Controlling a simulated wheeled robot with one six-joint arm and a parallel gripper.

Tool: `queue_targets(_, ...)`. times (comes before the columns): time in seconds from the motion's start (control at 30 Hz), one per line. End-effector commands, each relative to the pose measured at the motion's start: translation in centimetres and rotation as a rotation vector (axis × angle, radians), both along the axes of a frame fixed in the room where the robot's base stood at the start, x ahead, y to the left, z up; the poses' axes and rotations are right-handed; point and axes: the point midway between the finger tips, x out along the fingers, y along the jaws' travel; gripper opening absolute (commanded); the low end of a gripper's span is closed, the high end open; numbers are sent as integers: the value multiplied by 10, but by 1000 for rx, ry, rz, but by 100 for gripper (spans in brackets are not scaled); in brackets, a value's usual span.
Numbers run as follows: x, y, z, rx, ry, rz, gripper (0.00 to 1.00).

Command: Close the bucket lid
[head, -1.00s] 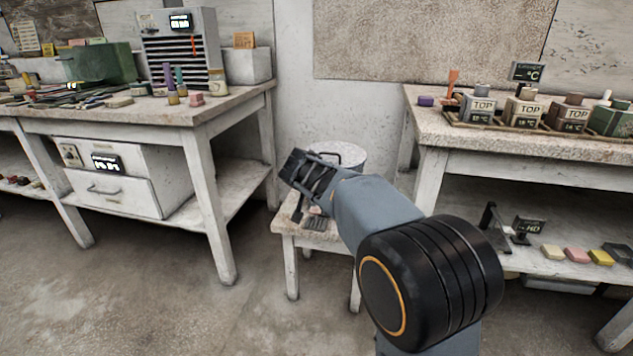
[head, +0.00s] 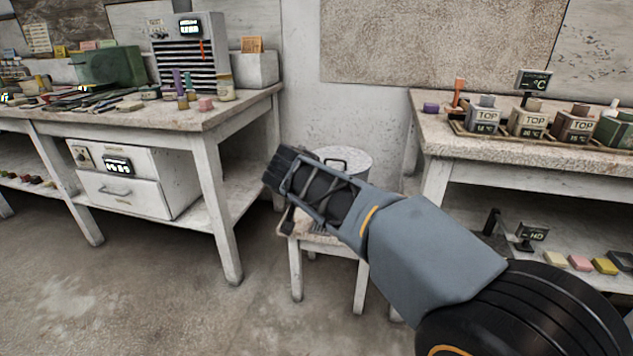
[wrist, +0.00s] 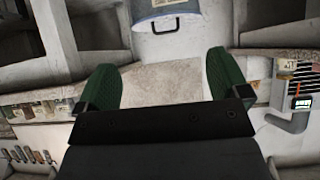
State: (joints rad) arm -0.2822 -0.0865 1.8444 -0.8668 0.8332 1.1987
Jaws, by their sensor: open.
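I cannot tell how far the lid is open. My gripper (head: 279,170) is in front and to the left of the bucket in the head view, above the stool. In the wrist view its two green fingers (wrist: 163,82) are spread wide with nothing between them, apart from the bucket.
A small stool (head: 322,238) stands beneath my gripper. A workbench (head: 150,118) with tools and a drawer unit is at left. Another bench (head: 430,135) with labelled blocks is at right, its lower shelf holding coloured blocks. Open floor lies at front left.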

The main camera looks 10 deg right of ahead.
Motion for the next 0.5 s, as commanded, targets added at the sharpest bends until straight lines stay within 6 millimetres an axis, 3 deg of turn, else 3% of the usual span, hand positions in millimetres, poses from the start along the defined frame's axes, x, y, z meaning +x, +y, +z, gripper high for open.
queue_targets(0.5, -10, 6, 8, 0, 0, 0, 94)
